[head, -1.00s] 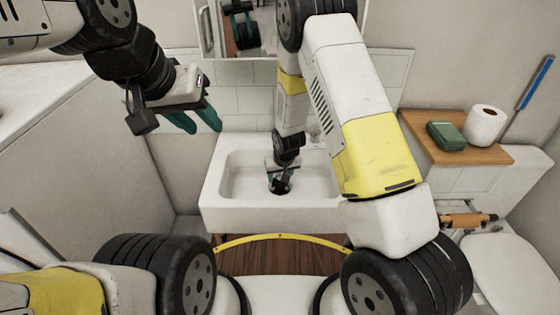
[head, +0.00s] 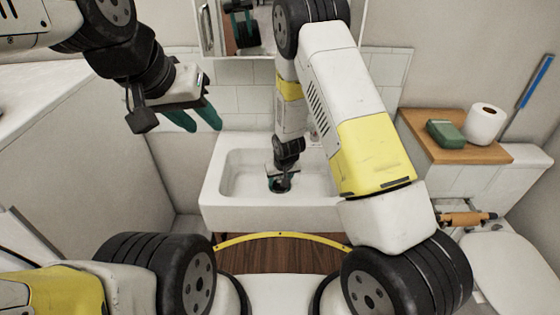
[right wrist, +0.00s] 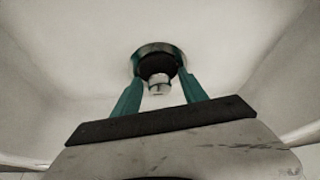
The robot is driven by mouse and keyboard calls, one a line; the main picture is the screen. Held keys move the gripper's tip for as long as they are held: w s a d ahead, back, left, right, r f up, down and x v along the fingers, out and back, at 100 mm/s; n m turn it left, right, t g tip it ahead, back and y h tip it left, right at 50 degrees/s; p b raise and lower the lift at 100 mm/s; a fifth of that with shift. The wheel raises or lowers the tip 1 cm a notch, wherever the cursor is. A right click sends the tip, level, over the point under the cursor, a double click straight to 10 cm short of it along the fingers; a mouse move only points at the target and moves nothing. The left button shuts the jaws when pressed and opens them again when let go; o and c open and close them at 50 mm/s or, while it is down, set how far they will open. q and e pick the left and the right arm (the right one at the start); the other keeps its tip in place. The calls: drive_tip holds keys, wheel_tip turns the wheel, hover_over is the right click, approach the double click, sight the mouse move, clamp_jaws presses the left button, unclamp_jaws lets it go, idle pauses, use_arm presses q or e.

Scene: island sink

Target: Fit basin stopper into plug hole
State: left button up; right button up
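The basin stopper, with a dark round body (right wrist: 156,67) and a pale metal knob (right wrist: 157,82), shows in the right wrist view at the basin's floor. A metal ring (right wrist: 158,47), seemingly the plug hole's rim, shows around its far side; I cannot tell whether the stopper is seated. My right gripper (right wrist: 159,75) has its teal fingers on both sides of the stopper, with gaps beside the knob, and looks open. In the head view my right gripper (head: 280,185) is low inside the white basin (head: 232,180). My left gripper (head: 200,122) is open and empty, left of and above the basin.
A mirror (head: 235,30) hangs behind the basin. At right, a wooden shelf (head: 455,153) holds a green box (head: 445,133) and a toilet roll (head: 485,124). A toilet (head: 510,270) stands at the lower right. The left part of the basin is free.

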drive_tip(key=s+d+r+m, duration=0.1)
drive_tip(key=s+d+r, duration=0.25)
drive_tip(key=r, duration=0.65)
drive_tip(key=s+d+r+y, duration=0.15)
drive_tip(key=s+r, duration=0.25)
drive_tip(key=r, duration=0.6)
drive_tip(key=s+d+r+m, duration=0.1)
drive_tip(key=s+d+r, duration=0.2)
drive_tip(key=r, duration=0.7)
drive_tip(key=s+d+r+t, duration=0.1)
drive_tip(key=s+d+r, duration=0.2)
drive_tip(key=s+r, duration=0.2)
drive_tip(key=s+d+r, duration=0.3)
drive_tip(key=s+r, duration=0.2)
drive_tip(key=s, duration=0.6)
drive_tip(key=shift+d+r+t, duration=0.15)
drive_tip(key=shift+r+t, duration=0.15)
drive_tip(key=shift+t, duration=0.1)
drive_tip(key=shift+h, duration=0.25)
drive_tip(key=shift+c, duration=0.2)
